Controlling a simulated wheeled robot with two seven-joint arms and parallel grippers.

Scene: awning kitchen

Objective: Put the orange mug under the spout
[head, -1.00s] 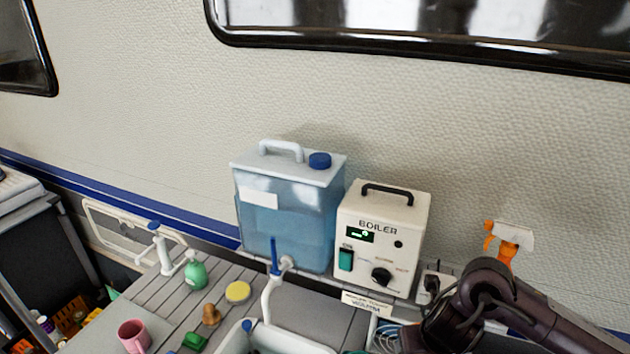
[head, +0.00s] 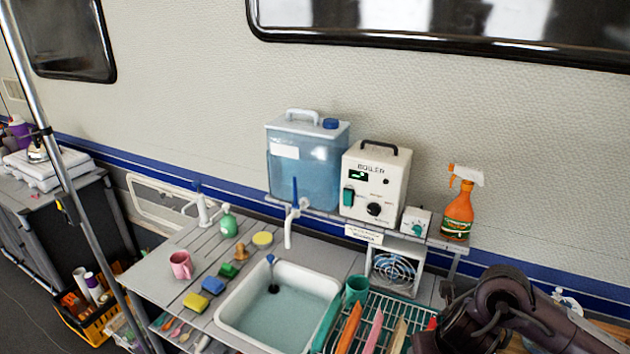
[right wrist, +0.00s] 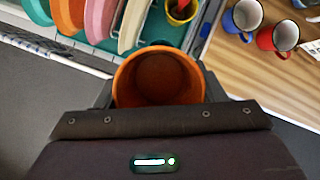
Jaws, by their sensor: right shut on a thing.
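The orange mug (right wrist: 160,78) fills the middle of the right wrist view, its open mouth facing the camera. My right gripper (right wrist: 160,92) is shut on it, with a finger at each side. The mug is over dark floor, in front of the dish rack's edge. In the head view my right arm comes in at the lower right; its gripper and the mug are out of frame. The white spout (head: 288,228) with a blue lever stands behind the sink (head: 276,322), below the blue water tank (head: 303,165). My left gripper is not in view.
The boiler (head: 375,182) stands right of the tank. A dish rack (head: 372,306) with plates and a green mug (head: 357,290) is right of the sink. A pink mug (head: 180,265) and sponges are on the left counter. Enamel mugs (right wrist: 243,18) stand on the wooden top.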

